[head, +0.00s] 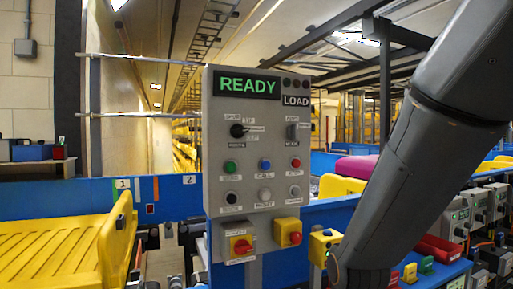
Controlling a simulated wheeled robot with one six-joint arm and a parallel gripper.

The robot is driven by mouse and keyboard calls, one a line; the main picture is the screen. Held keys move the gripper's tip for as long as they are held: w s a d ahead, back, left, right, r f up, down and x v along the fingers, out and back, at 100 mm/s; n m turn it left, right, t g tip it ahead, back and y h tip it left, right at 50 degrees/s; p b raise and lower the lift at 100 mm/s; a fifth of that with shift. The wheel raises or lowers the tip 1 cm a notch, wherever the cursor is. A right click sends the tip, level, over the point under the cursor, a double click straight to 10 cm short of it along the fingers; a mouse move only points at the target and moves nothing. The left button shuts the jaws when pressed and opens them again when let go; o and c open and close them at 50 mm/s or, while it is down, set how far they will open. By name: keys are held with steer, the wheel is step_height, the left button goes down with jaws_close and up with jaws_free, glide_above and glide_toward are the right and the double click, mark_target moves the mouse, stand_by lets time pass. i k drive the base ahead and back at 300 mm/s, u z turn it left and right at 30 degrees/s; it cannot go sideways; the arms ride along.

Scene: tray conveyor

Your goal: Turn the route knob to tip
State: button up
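The control panel (261,190) is a grey upright board facing me, with a green READY display (247,85) at its top. Two dark rotary knobs sit below the display. The left knob (238,130) has its black handle pointing toward the right, among several small white labels. The right knob (292,132) looks upright, with labels above and below it. The small print is too blurred to tell surely which is the route knob. My arm crosses the right side, apart from the panel in the picture. My gripper is not in view.
Below the knobs are green, blue, red, black and white buttons, a red rotary switch (242,246) on yellow and a red stop button (289,232). A yellow tray (55,250) stands left on the conveyor. A yellow box (322,247) is right of the panel.

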mark_target(237, 130)
steer(key=z, duration=1.35)
steer(key=k, duration=0.9)
steer(key=u, duration=1.35)
steer(key=i, duration=0.5)
